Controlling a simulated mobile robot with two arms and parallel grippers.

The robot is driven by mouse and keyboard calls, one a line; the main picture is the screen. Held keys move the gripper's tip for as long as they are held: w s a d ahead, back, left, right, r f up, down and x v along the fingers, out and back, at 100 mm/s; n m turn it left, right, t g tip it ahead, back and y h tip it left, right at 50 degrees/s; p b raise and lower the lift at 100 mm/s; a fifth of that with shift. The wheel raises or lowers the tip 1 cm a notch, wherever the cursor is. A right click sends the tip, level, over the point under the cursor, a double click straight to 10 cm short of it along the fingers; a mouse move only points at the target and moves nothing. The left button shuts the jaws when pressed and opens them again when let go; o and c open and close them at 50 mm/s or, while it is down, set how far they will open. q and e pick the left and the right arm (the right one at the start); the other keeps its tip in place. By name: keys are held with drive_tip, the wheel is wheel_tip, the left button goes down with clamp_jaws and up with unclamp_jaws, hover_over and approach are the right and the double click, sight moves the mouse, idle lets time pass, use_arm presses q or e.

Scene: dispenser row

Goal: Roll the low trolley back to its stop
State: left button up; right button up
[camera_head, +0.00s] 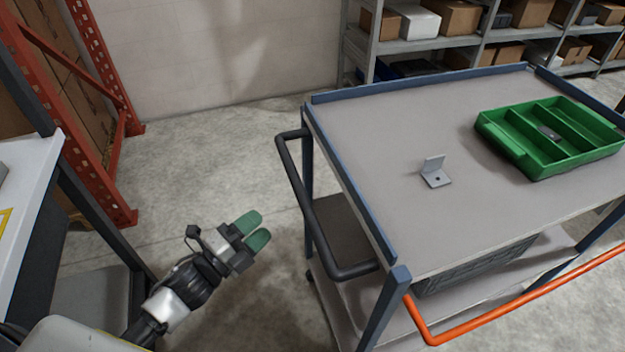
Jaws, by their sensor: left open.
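A trolley (370,125) with a grey top, blue rims and blue posts stands at the right. A black handle (297,190) is on its left end, and an orange bar (520,290) runs along its near side. My left gripper (254,230), with green fingertips, is open and empty over the floor, left of the black handle and apart from it. My right gripper is out of view. Which part is the low trolley's stop I cannot tell.
A green compartment tray (532,168) and a small metal bracket (436,179) sit on the trolley top. A grey crate (470,268) is on its lower shelf. Red racking (118,110) and a white-topped bench (38,190) stand left. Shelves (440,43) are behind. Floor between is clear.

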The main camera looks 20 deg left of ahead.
sight(300, 191)
use_arm(q)
drive_tip(key=shift+m+h, duration=0.6)
drive_tip(key=shift+m, duration=0.1)
drive_tip(key=w+d+r, duration=0.1)
drive_tip(key=w+d, duration=0.1)
drive_tip(key=w+d+r+p, duration=0.1)
drive_tip(key=w+d+r, duration=0.1)
drive_tip(key=w, duration=0.1)
drive_tip(key=w+d+r, duration=0.1)
drive_tip(key=w+d, duration=0.1)
drive_tip(key=w, duration=0.1)
drive_tip(key=shift+d+r, duration=0.2)
drive_tip(key=shift+d, duration=0.05)
drive_tip(key=shift+w+d, duration=0.25)
drive_tip(key=shift+w, duration=0.1)
clamp_jaws()
